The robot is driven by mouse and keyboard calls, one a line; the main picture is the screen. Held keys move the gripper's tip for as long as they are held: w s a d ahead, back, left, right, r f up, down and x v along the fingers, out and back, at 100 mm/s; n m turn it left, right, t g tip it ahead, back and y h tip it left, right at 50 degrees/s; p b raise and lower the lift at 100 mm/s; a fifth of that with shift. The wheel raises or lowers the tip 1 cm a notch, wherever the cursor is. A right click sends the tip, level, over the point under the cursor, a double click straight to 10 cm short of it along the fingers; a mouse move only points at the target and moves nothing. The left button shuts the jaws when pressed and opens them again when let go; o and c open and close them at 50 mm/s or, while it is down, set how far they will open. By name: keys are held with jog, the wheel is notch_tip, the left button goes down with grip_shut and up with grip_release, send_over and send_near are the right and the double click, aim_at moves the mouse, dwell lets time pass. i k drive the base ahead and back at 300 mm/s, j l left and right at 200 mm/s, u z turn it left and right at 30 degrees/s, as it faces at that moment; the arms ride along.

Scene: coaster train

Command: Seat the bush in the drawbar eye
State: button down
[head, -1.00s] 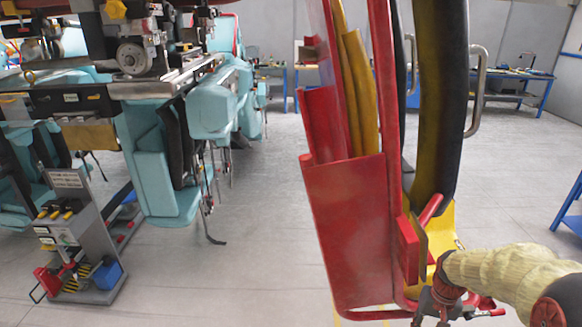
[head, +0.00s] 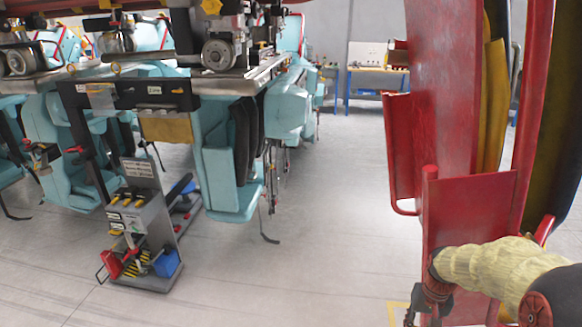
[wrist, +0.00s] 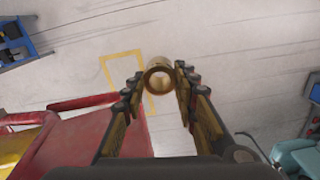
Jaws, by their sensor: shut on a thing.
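The bush is a short brass-coloured ring (wrist: 159,77) in the wrist view, its round hole facing the camera. My gripper (wrist: 160,84) is shut on it, with one finger at each side. The floor lies well below it. In the head view my gripper (head: 412,317) is partly cut off at the bottom edge, in front of the red car, and the bush cannot be made out there. I cannot pick out the drawbar eye for certain in either view.
A red car (head: 470,215) stands close on the right beside my arm; it also shows in the wrist view (wrist: 105,130). Turquoise train cars (head: 228,165) stand at the left. A grey stand (head: 150,245) with tools is before them. Open floor lies between.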

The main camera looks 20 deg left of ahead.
aim_at(46, 172)
jog(key=i+j+u, duration=0.2)
jog(key=j, duration=0.3)
jog(key=i+j+u, duration=0.2)
jog(key=j, duration=0.3)
jog(key=i+j+u, duration=0.15)
jog(key=j, duration=0.35)
jog(key=i+j+u, duration=0.4)
jog(key=i+j, duration=0.2)
jog(key=j, duration=0.2)
